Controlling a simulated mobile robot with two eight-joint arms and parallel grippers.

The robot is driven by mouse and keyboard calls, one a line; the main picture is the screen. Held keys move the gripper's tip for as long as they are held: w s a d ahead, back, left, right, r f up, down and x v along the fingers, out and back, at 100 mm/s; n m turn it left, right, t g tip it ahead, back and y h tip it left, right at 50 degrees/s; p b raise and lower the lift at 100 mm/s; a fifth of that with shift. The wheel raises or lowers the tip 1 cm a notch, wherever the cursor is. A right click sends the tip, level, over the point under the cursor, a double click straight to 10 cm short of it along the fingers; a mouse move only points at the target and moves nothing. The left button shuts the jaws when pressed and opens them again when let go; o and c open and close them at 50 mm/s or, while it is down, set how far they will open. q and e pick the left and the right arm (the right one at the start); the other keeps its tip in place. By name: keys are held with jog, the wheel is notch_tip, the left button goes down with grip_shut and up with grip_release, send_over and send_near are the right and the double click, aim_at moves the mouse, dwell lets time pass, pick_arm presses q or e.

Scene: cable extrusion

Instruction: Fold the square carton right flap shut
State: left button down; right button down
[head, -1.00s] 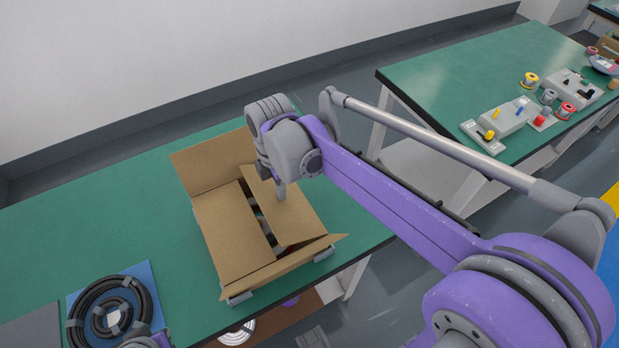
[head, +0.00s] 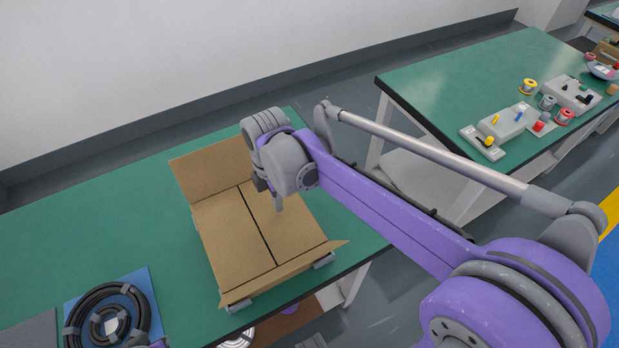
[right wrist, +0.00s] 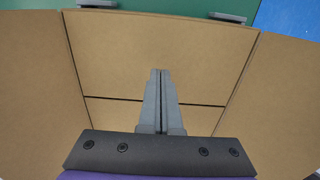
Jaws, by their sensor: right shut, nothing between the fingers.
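The open-topped square carton (head: 268,281) sits on the green table. Its left flap (head: 226,232) and right flap (head: 299,235) lie about level over the top, with a narrow dark seam between them. The back flap (head: 205,167) stands up and the front flap leans outward. My right gripper (head: 280,208) is over the right flap, fingers pointing down. In the right wrist view its shut, empty fingers (right wrist: 161,73) are in front of the flap, near the seam; contact is not clear. A bit of my left arm shows at the bottom left; its fingers are not visible.
Grey brackets (head: 239,306) hold the carton's corners. A black cable coil (head: 104,316) lies on a blue mat left of it. The table (head: 80,225) is clear at the back left. A second green table (head: 480,70) with spools and fixtures stands at the right.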

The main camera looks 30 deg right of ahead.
notch_tip(320, 180, up, 8)
jog(key=p, duration=0.5)
jog(key=shift+r, duration=0.15)
jog(key=shift+s, duration=0.15)
